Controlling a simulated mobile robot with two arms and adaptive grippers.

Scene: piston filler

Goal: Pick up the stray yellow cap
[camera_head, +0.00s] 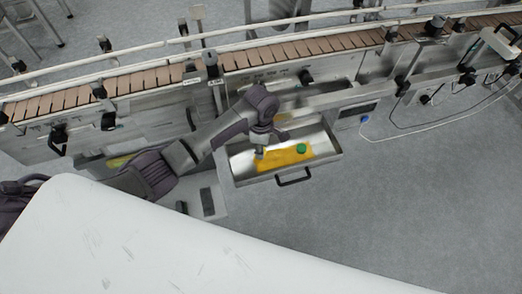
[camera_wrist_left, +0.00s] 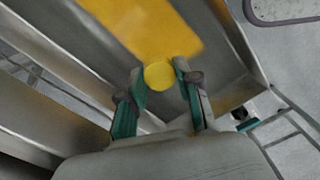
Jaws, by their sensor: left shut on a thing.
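The yellow cap (camera_wrist_left: 159,74) is round and sits between the fingertips of my left gripper (camera_wrist_left: 159,82) in the left wrist view, and the fingers are shut on it. In the head view, my left gripper (camera_head: 260,153) is over the left part of an open metal drawer (camera_head: 240,165). The cap is too small there to tell apart from the yellow mat (camera_head: 285,157) in the drawer. The mat also shows behind the cap in the left wrist view (camera_wrist_left: 135,20). I cannot tell how high the cap is above the drawer floor. My right gripper is not in view.
A green round thing (camera_head: 302,148) lies on the mat's right part. The drawer has a dark front handle (camera_head: 293,178). A conveyor (camera_head: 300,48) with rails runs behind. A large white surface (camera_head: 150,240) fills the lower left.

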